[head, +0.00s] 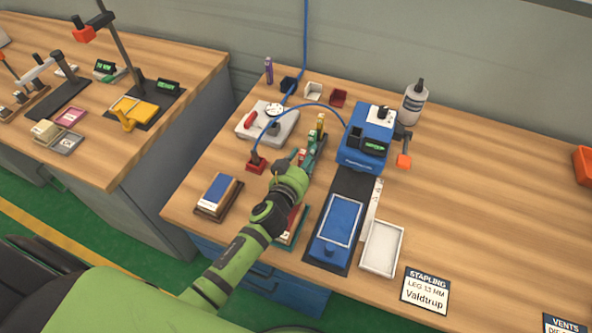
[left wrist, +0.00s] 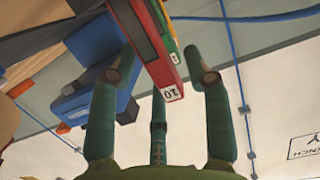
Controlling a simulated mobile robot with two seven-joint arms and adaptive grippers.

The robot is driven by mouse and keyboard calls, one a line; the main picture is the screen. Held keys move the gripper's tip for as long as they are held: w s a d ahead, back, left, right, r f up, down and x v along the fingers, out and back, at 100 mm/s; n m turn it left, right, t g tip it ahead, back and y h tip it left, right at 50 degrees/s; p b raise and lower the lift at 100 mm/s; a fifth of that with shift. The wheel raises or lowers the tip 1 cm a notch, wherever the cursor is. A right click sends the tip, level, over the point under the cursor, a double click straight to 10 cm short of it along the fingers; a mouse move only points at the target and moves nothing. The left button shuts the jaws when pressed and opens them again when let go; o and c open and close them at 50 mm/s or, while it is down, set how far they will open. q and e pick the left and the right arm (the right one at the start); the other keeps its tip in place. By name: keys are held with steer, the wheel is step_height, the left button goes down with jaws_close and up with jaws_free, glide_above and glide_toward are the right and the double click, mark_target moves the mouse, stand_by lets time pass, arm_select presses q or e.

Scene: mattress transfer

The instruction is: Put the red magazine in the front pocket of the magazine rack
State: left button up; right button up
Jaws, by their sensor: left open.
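In the left wrist view a long red magazine (left wrist: 148,50) with a white end label reading 10 reaches in between the fingers of my left gripper (left wrist: 160,85). The fingers are spread and open; I cannot tell whether any touches it. Green and yellow bars (left wrist: 167,25) lie right beside the red one. In the head view my left gripper (head: 296,168) is over the near end of a row of coloured pieces (head: 319,130) and hides part of them. I cannot make out the rack's front pocket. My right gripper is not in view.
A blue machine (head: 368,140) with a hose stands right of my gripper. A blue tray (head: 336,229) and a white tray (head: 383,248) lie in front. The bench's right side is mostly clear.

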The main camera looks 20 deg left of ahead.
arm_select(q)
steer(key=b+v, duration=0.1)
steer(key=v, duration=0.9)
steer(key=shift+f, duration=0.2)
steer(key=shift+v, duration=0.8)
steer(key=shift+r, duration=0.1)
